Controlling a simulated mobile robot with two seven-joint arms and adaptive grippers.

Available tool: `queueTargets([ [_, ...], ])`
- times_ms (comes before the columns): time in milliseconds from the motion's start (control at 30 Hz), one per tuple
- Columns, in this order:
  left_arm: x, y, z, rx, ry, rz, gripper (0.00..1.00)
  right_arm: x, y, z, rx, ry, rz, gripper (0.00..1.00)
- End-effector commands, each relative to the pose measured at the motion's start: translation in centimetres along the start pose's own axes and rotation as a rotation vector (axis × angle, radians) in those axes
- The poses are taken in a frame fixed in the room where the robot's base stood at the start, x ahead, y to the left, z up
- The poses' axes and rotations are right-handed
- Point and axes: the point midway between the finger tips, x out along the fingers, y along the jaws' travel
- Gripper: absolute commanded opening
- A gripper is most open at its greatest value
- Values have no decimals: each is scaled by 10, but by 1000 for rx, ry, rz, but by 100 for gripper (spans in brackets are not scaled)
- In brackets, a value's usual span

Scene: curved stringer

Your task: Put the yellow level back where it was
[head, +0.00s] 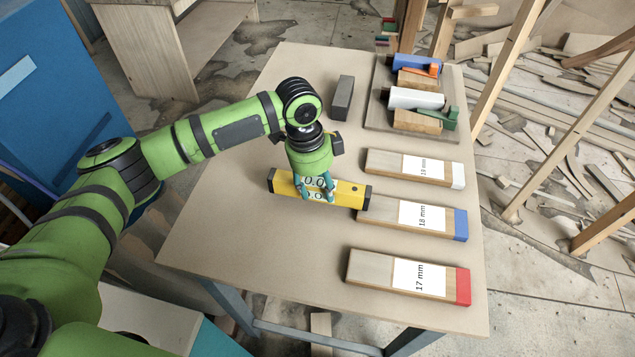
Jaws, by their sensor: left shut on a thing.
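The yellow level (346,196) has black ends and a display with digits on its face. It is at the middle of the table, and its right end is close to the block labelled 18 mm; I cannot tell whether they touch. My left gripper (318,196) points down from above and is shut on the level near its middle. The fingers hide part of the level. I cannot tell whether the level rests on the table or is just above it. My right gripper is not in view.
Labelled wooden blocks with white (415,168), blue (411,217) and red (408,277) ends lie along the table's right side. A dark grey block (343,98) stands farther back. A tray (375,110) with clamps and rolls is at the back right. The table's (240,255) front left is clear.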

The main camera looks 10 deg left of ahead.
Motion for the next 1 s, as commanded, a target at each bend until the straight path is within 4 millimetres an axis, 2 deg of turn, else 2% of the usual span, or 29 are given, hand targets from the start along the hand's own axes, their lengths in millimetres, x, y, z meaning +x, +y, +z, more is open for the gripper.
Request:
queueTargets([
  [33, 2, 0, 0, 0, 1, 1, 0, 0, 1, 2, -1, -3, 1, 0],
  [67, 2, 0, 0, 0, 0, 1, 51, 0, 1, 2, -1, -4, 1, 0],
  [100, 2, 0, 0, 0, 0, 1, 67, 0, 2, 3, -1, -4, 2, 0],
  [133, 2, 0, 0, 0, 0, 1, 71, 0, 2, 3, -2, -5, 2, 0],
  [433, 2, 0, 0, -1, 0, 1, 71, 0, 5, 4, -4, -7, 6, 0],
  [567, -5, -1, 0, -1, 0, -1, 71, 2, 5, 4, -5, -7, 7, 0],
  [667, -18, -1, 0, -1, 1, -3, 71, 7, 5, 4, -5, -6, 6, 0],
  [1000, -90, -1, 0, -1, 2, -3, 71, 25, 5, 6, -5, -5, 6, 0],
])
